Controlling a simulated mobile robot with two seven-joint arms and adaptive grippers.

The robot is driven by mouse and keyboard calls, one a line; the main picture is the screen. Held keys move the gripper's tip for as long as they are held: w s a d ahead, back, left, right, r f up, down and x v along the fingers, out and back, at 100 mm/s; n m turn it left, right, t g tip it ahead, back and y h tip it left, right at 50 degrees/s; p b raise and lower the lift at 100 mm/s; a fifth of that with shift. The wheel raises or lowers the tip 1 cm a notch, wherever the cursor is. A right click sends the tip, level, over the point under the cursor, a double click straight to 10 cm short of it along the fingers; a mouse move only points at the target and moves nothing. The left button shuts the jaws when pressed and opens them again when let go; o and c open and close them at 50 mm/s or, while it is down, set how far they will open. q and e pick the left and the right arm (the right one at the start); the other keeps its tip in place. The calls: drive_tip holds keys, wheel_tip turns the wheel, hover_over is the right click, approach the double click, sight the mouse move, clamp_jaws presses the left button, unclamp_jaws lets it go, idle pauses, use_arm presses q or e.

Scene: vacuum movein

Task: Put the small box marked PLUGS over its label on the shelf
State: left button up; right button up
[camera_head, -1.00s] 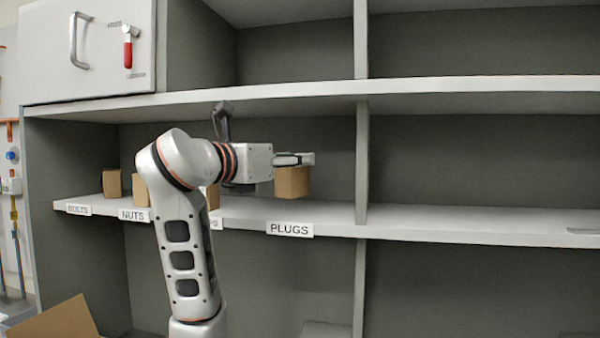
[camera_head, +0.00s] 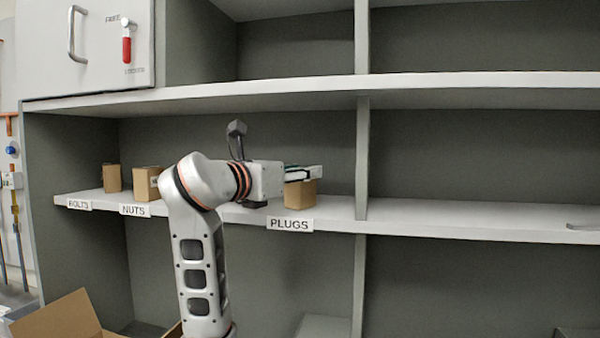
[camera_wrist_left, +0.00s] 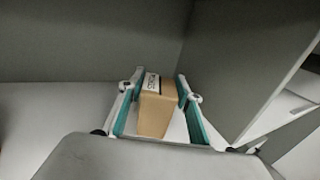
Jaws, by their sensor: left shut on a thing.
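The small cardboard box (camera_head: 300,194) is between the fingers of my left gripper (camera_head: 303,173), above the shelf label PLUGS (camera_head: 290,224) and slightly to its right. Its bottom is at or just above the shelf board; I cannot tell if it touches. In the left wrist view the box (camera_wrist_left: 157,112) sits between the two teal fingers of the gripper (camera_wrist_left: 160,100), with a white marking on its top whose text is too small to read. My right gripper is not in view.
The shelf (camera_head: 420,218) has a vertical divider (camera_head: 361,150) just right of the box. Other small boxes stand to the left above the labels BOLTS (camera_head: 79,204) and NUTS (camera_head: 135,210). An open carton (camera_head: 60,318) is at bottom left.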

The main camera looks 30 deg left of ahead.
use_arm(q)
drive_tip(key=o, duration=1.4)
drive_tip(key=shift+r, duration=0.15)
drive_tip(key=s, duration=0.4)
drive_tip(key=s+a+b, duration=0.1)
drive_tip(key=s, duration=0.7)
drive_tip(key=shift+a+b, duration=0.2)
drive_tip(key=shift+b, duration=0.1)
